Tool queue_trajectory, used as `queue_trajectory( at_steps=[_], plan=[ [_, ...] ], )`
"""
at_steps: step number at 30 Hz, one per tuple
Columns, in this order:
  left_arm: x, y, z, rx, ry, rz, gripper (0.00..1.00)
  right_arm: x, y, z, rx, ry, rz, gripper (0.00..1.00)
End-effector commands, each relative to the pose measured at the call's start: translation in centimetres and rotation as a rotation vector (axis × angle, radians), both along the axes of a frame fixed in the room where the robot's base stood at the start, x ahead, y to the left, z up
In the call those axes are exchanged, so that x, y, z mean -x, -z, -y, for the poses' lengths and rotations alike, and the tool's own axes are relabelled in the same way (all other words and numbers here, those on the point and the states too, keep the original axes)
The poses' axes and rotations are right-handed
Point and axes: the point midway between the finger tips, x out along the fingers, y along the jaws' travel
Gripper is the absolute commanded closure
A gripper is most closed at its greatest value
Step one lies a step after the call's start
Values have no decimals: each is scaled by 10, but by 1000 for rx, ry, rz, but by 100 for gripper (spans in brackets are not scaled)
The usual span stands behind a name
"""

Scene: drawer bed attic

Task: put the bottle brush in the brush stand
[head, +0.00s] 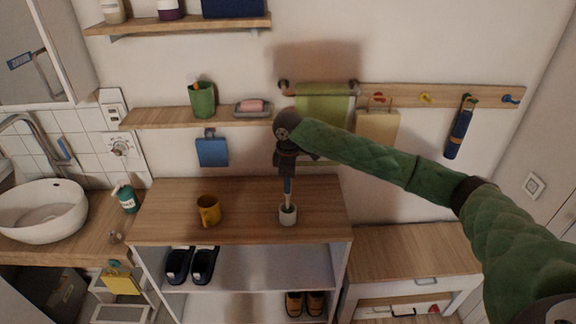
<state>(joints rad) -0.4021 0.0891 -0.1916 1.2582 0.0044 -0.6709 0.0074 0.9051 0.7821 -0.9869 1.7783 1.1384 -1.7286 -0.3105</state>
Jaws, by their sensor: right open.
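The bottle brush (287,187) has a blue handle and stands upright, its lower end inside the brush stand (288,217). The brush stand is a small whitish cup on the wooden top of the shelf unit (250,230), near its right front. Some green shows inside the cup's rim. My right gripper (287,176) points down at the top of the blue handle and is open. The gripper hides the handle's upper end, and I cannot tell whether the fingers touch it. My left gripper is not in view.
A yellow mug (208,211) stands left of the stand on the same top. A wall shelf (165,118) with a green cup (202,99) and a soap dish (253,109) is behind. A hook rail (450,97) and a lower bench (410,253) are to the right.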

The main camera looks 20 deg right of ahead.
Motion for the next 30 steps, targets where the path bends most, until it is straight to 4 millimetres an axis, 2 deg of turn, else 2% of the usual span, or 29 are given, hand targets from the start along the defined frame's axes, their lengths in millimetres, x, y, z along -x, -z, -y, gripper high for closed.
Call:
queue_trajectory(
  at_steps=[9,15,21,30],
  plan=[
    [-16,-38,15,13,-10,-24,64,-1,-52,0,0,-2,2,58],
    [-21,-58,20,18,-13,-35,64,-1,-76,0,-1,0,2,58],
    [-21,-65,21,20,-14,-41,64,0,-85,0,0,-1,0,58],
    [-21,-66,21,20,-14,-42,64,0,-86,0,0,-1,0,58]
  ],
)
